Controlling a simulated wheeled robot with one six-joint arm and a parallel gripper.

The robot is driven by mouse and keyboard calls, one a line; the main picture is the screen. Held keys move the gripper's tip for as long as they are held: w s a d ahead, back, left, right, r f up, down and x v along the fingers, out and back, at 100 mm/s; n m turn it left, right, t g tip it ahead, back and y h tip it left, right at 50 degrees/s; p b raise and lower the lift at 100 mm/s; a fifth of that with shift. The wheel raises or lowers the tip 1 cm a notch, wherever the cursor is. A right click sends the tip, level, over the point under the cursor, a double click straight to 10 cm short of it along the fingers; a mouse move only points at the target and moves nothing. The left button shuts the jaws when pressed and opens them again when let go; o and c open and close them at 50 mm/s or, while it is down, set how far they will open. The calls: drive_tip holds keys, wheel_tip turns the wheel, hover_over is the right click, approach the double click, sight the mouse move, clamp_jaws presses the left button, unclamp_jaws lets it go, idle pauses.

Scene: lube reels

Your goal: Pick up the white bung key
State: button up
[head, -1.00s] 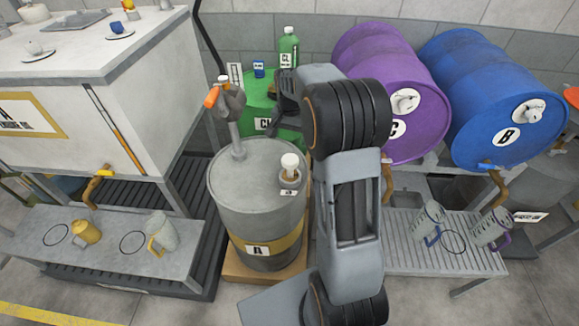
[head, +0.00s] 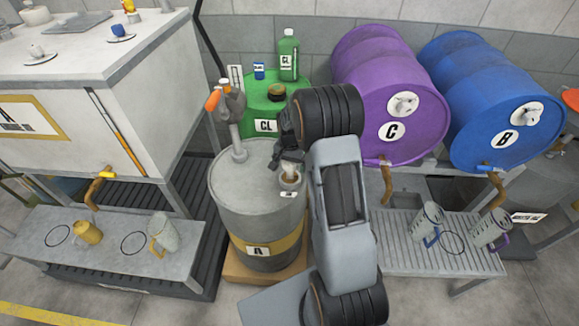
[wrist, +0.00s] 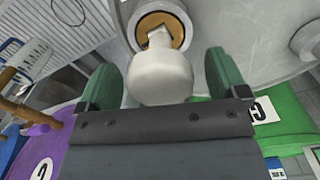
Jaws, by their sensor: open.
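The white bung key (wrist: 160,80) stands in a round socket (wrist: 150,12) with a brown inside, on top of the grey drum A (head: 262,215). In the wrist view its rounded white knob lies between the two green fingers of my gripper (wrist: 163,75), with a gap on both sides. My gripper (head: 290,152) is open, above the socket in the head view. There the dark gripper hides most of the key, and only a small pale part of it shows (head: 291,170).
A pump with an orange handle (head: 212,98) rises from drum A, left of the gripper. The green drum CL (head: 262,92) stands behind, with a green bottle (head: 289,58). Purple drum C (head: 385,85) and blue drum B (head: 490,85) lie on a rack to the right.

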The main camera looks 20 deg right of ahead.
drive_tip(key=shift+f, duration=0.5)
drive_tip(key=shift+c, duration=0.3)
drive_tip(key=c, duration=1)
drive_tip(key=shift+r, duration=0.15)
